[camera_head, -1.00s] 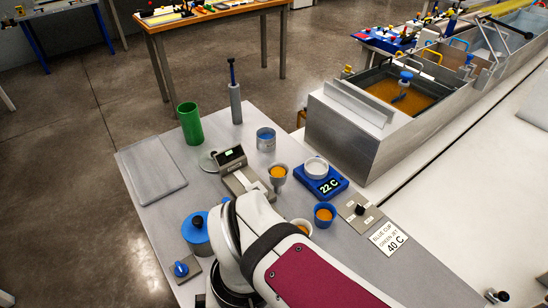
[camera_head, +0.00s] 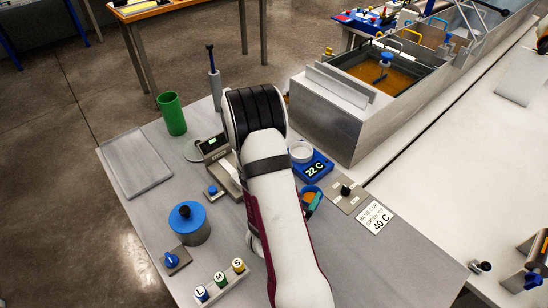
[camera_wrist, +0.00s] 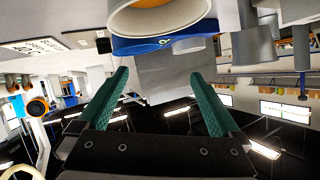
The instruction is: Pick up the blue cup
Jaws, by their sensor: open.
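The blue cup (camera_head: 309,191) with orange content stands on the grey table in the head view, just in front of the blue scale and partly hidden by my arm. My gripper (camera_head: 314,205) shows there only as a green fingertip at the cup's right side; whether it touches cannot be told. In the wrist view my gripper (camera_wrist: 158,75) has its two green fingers apart, with nothing between their tips.
The blue scale (camera_head: 318,170) reading 22 C carries a white dish (camera_head: 301,151). A switch panel (camera_head: 347,194) and a label card (camera_head: 375,217) lie to the right. A green cylinder (camera_head: 172,114) and blue round container (camera_head: 189,224) stand left. The metal bath (camera_head: 337,120) is behind.

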